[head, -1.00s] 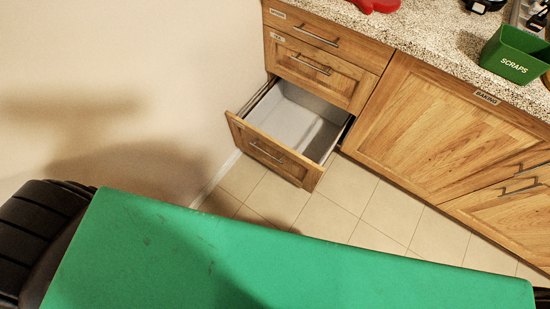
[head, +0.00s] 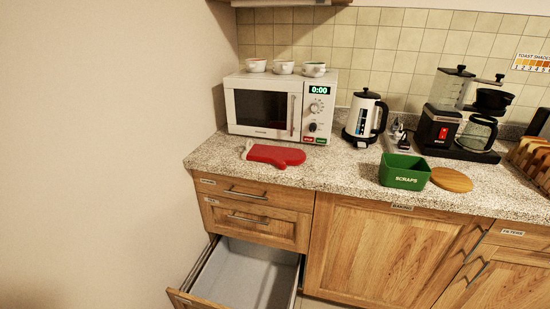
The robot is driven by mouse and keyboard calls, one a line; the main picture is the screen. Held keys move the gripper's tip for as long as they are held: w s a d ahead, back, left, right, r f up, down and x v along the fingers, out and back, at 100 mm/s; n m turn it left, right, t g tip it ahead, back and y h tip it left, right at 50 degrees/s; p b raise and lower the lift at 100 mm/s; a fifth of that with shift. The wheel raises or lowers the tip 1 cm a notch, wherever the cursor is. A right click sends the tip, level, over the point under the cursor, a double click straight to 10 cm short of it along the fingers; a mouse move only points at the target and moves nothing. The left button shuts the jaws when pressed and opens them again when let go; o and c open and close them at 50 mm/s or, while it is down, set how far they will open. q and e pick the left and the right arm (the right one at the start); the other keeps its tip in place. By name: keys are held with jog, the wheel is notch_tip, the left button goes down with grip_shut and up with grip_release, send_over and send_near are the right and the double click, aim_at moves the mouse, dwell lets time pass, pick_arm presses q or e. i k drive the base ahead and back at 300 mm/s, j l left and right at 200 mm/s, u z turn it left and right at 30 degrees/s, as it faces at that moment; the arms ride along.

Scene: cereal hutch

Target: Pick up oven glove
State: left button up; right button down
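The red oven glove (head: 276,156) lies flat on the speckled countertop, in front of the white microwave, near the counter's left end. A paler end of it points left. Nothing covers it in the head view. Neither of my grippers shows in the head view, so their states cannot be seen.
The microwave (head: 280,104) stands behind the glove with several cups on top. A kettle (head: 366,118), a green scraps bin (head: 404,171), a round wooden board (head: 451,179) and a coffee maker (head: 459,128) stand to the right. Below, the bottom drawer (head: 247,273) is pulled open and looks empty.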

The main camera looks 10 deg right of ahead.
aim_at(280, 157)
jog(key=i+l, duration=0.1)
jog(key=l, duration=0.25)
jog(key=i+l, duration=0.15)
jog(key=l, duration=0.15)
jog(key=i+l+z, duration=0.1)
jog(key=l, duration=0.25)
jog(key=i+l, duration=0.15)
jog(key=l, duration=0.15)
